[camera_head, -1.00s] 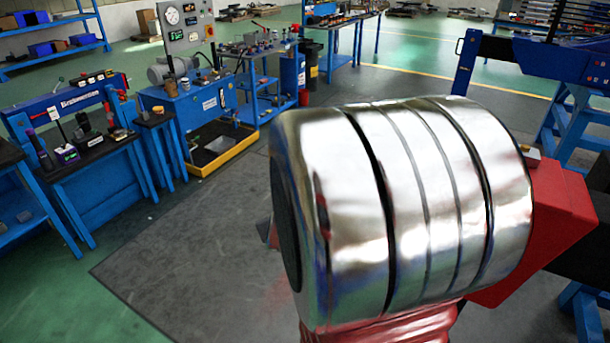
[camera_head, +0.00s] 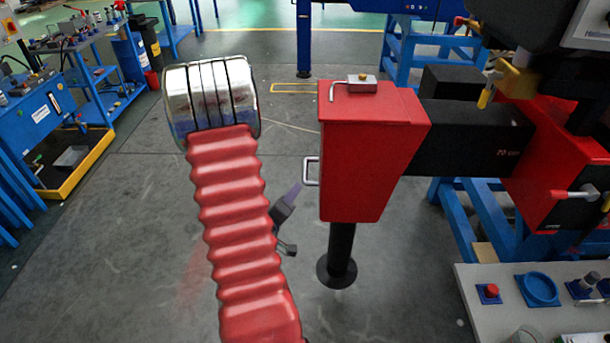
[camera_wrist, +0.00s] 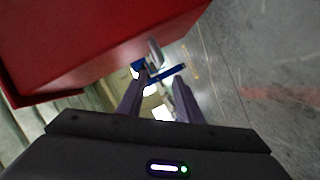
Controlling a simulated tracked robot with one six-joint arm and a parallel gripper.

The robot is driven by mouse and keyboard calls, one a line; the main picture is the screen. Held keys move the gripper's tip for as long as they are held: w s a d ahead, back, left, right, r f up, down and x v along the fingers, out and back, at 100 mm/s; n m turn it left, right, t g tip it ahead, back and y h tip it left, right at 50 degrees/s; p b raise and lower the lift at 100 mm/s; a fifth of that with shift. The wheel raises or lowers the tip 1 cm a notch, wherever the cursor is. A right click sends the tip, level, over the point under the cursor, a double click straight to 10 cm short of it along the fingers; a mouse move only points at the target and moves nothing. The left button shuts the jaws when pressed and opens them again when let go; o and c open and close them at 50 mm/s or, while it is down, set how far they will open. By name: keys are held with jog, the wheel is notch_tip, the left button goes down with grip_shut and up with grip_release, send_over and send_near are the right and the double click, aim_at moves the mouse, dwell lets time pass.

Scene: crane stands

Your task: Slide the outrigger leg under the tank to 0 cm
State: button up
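The outrigger leg ends in a red box (camera_head: 370,150) with a black beam (camera_head: 470,137) running right into a red housing (camera_head: 555,160). A length of the beam shows, with a small marking too blurred to read surely. A pale handle (camera_head: 311,171) is on the box's left face. A black foot (camera_head: 338,268) stands below the box. My gripper (camera_head: 297,190) is just left of and below the handle, apparently apart from it. In the wrist view my gripper (camera_wrist: 160,82) has its fingers spread, with the red box (camera_wrist: 95,45) above and a grey handle-like part (camera_wrist: 154,52) beyond the tips.
A grey-topped table (camera_head: 480,305) with a red button and blue fittings is at the lower right. Blue stands (camera_head: 485,220) are behind the beam. A latch pin (camera_head: 362,82) lies on the box. Open grey floor is left of the foot.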

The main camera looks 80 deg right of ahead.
aim_at(306, 175)
dwell(0.3)
jog(key=x, duration=1.3)
jog(key=shift+d+f, duration=0.1)
jog(key=shift+d, duration=0.3)
jog(key=shift+c, duration=0.4)
grip_shut()
jog(key=shift+a, duration=0.2)
jog(key=shift+s+d, duration=0.15)
